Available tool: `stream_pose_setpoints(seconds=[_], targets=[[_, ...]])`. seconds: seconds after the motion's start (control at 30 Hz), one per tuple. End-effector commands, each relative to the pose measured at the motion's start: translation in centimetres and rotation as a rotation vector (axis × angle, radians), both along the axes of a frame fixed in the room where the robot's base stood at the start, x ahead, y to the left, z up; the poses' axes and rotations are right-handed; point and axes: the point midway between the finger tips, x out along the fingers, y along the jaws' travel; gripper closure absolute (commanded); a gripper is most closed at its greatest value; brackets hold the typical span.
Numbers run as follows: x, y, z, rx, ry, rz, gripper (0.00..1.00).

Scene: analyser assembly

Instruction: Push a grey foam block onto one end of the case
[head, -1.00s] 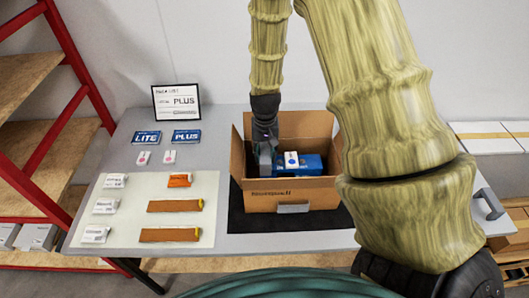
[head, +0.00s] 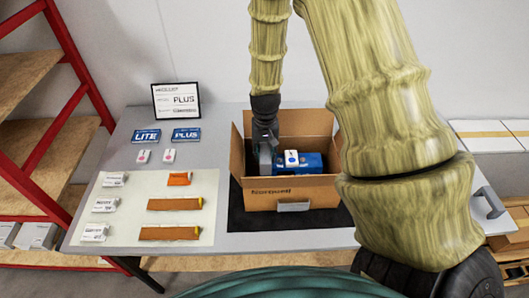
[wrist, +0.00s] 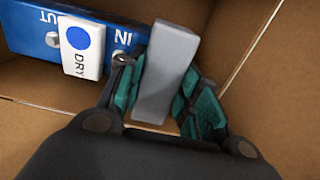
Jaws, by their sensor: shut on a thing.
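My gripper (wrist: 155,95) is shut on a grey foam block (wrist: 168,65) inside the open cardboard box. The block also shows in the head view (head: 265,158), at the left end of the blue case (head: 313,165). In the wrist view the blue case (wrist: 118,38) lies beside the block, and the block's side is at or very near the case's "IN" end; I cannot tell whether it is fitted over it. A white "DRY" packet with a blue dot (wrist: 82,48) lies on top of the case.
The cardboard box (head: 290,195) has its flaps up and stands on a dark mat (head: 240,218). Left of it, a pale mat (head: 140,215) holds white packets and brown-orange pieces. Blue LITE (head: 146,136) and PLUS (head: 186,134) cards and a framed sign (head: 176,102) are behind.

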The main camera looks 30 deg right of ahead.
Motion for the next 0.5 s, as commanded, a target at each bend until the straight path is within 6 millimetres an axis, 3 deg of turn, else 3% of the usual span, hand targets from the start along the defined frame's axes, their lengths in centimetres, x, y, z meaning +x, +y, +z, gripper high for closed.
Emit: stream_pose_setpoints(seconds=[0.5], targets=[[0.01, 0.00, -0.49, 0.000, 0.000, 0.000, 0.82]])
